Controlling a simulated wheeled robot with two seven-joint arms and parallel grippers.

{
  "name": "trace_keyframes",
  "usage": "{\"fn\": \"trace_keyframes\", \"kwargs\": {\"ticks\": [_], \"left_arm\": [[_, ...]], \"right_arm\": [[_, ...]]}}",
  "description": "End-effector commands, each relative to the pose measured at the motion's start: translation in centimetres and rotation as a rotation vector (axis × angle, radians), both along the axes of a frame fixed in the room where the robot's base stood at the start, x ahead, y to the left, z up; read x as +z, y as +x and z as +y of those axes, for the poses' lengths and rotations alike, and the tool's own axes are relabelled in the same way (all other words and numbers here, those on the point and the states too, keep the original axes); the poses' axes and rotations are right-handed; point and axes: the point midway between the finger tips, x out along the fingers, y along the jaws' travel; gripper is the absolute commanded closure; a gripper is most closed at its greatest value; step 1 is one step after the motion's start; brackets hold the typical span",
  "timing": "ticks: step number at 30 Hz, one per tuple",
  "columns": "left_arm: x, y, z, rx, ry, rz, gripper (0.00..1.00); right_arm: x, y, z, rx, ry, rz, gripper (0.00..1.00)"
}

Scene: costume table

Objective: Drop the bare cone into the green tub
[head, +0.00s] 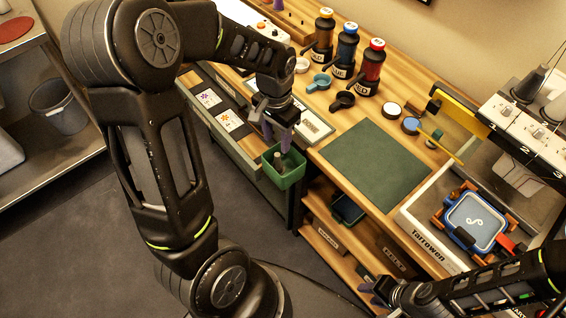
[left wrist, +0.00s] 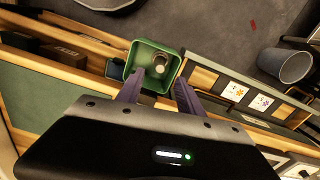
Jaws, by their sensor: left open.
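The green tub (head: 290,180) hangs at the table's front edge; it also shows in the left wrist view (left wrist: 143,48). A bare grey-beige cone (left wrist: 159,65) stands in the tub, seen from above; its top shows in the head view (head: 278,158). My left gripper (head: 279,143) is over the tub, its purple fingers open and apart, with the cone beyond them in the left wrist view (left wrist: 158,92). My right gripper (head: 371,291) is low at the bottom of the head view, far from the tub; its jaw opening is unclear.
A green mat (head: 376,164) lies clear on the table. A bin (head: 58,106) stands off to the left.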

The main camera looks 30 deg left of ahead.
Motion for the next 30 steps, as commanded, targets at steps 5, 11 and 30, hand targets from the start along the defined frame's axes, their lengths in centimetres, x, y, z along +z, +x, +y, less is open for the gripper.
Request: {"fn": "trace_keyframes", "kwargs": {"ticks": [5, 11, 30], "left_arm": [[0.9, 0.1, 0.0, 0.0, 0.001, -0.003, 0.56], [3.9, 0.1, 0.0, 0.0, 0.0, -0.005, 0.56], [7.8, 0.0, 0.0, 0.0, 0.0, 0.0, 0.56]], "right_arm": [[-0.1, 0.0, 0.0, 0.0, 0.0, 0.0, 0.64], [-0.2, 0.0, 0.0, 0.0, 0.0, 0.0, 0.64], [-0.3, 0.0, 0.0, 0.0, 0.0, 0.0, 0.64]]}}
